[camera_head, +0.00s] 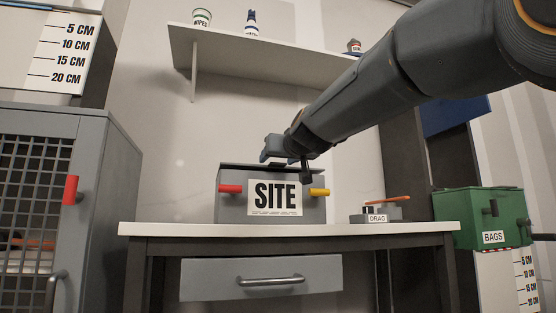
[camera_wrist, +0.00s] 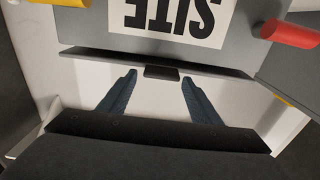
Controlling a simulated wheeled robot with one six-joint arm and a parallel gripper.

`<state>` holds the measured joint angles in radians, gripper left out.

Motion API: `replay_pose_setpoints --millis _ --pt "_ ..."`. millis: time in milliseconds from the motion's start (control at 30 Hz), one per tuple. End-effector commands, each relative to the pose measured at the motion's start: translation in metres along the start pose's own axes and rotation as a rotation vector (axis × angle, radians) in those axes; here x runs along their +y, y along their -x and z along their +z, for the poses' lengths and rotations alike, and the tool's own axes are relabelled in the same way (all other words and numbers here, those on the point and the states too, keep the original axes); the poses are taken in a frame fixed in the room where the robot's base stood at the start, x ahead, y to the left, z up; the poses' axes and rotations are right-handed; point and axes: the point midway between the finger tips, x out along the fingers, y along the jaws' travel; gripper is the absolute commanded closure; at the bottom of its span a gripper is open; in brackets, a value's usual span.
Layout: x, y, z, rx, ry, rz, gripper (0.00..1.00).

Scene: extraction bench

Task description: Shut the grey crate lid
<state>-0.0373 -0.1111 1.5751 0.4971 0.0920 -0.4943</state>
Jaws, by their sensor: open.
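The grey crate (camera_head: 235,205) with a white SITE label (camera_head: 275,198) stands on the bench. Its dark lid (camera_head: 235,167) shows as a thin edge along the top; its angle is hard to judge from this low view. My gripper (camera_head: 290,162) is at the lid's height, over the crate's right half. In the wrist view the crate front and label (camera_wrist: 180,15) appear upside down. My gripper's two fingers (camera_wrist: 160,88) are apart with nothing between them, and point toward a dark edge (camera_wrist: 205,66) with a small black tab (camera_wrist: 161,72). I cannot tell whether they touch it.
A red handle (camera_head: 230,189) and a yellow handle (camera_head: 319,192) stick out of the crate front. A DRAG box (camera_head: 376,212) with an orange handle sits to the right on the bench top (camera_head: 340,230). A shelf (camera_head: 250,45) hangs above. A green BAGS box (camera_head: 470,215) is at right.

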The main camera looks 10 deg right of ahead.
Motion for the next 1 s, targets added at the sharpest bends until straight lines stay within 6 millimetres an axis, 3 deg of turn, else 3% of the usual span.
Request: replay_pose_setpoints --millis 567,967,1000 --pt "0.001 0.07 0.0 0.0 0.0 0.001 0.42" --pt "0.001 0.077 0.001 -0.001 0.0 0.001 0.42" --pt "0.0 0.077 0.001 -0.002 0.0 0.0 0.49"
